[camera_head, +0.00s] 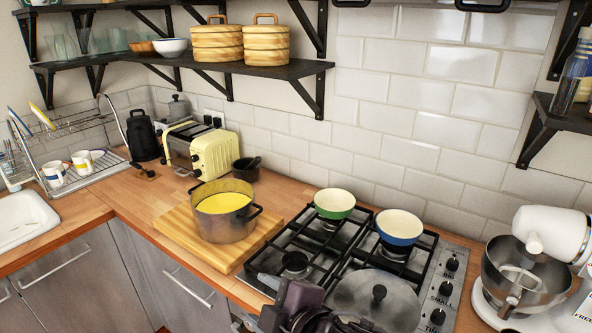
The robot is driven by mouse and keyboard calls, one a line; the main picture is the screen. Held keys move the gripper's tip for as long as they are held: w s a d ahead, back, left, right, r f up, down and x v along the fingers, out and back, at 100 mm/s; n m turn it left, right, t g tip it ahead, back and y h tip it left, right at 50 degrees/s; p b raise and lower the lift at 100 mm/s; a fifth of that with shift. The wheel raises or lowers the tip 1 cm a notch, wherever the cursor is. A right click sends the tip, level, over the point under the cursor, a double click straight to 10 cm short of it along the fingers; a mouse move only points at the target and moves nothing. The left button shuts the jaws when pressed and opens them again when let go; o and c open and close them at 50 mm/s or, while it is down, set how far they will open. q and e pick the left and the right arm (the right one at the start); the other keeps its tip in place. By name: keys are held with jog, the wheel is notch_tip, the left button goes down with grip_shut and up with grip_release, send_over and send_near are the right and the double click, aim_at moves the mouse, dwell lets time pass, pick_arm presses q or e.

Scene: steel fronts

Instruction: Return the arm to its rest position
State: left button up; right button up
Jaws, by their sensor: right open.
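My right gripper (308,312) is dark and shows at the bottom edge, in front of the gas hob. It is open, and I see nothing held in it. It overlaps the left front edge of a round lid (400,296) with a dark knob; I cannot tell whether they touch. The lid lies over the front right of the hob (345,258). My left gripper is not in view.
A pot (223,228) with yellow contents stands on a wooden board (180,237) left of the hob. A green bowl (334,209) and a blue bowl (399,234) sit on the rear burners. A stand mixer (525,265) is at right.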

jog(key=s+d+f+m+g+h, duration=0.15)
jog(key=d+f+m+h, duration=0.35)
jog(key=d+f+m, duration=0.65)
jog(key=s+d+f+m+g+h, duration=0.25)
jog(key=s+d+f, duration=0.2)
jog(key=d, duration=0.25)
jog(key=s+d+f+m+g+h, duration=0.1)
jog(key=s+d+f+m+g, duration=0.25)
jog(key=s+d, duration=0.2)
notch_tip(320, 180, down, 33)
jog(key=s+n+b, duration=0.1)
jog(key=s+b, duration=0.1)
jog(key=b, duration=0.1)
jog(key=s+d+f+g, duration=0.1)
jog(key=s+d+f, duration=0.1)
jog(key=s+f, duration=0.7)
jog(key=s+d+f+b, duration=0.1)
jog(key=s+d+f, duration=0.1)
jog(key=s+f, duration=0.8)
jog(key=shift+s+g+b, duration=0.15)
jog(key=shift+g+b, duration=0.15)
jog(key=shift+g, duration=0.05)
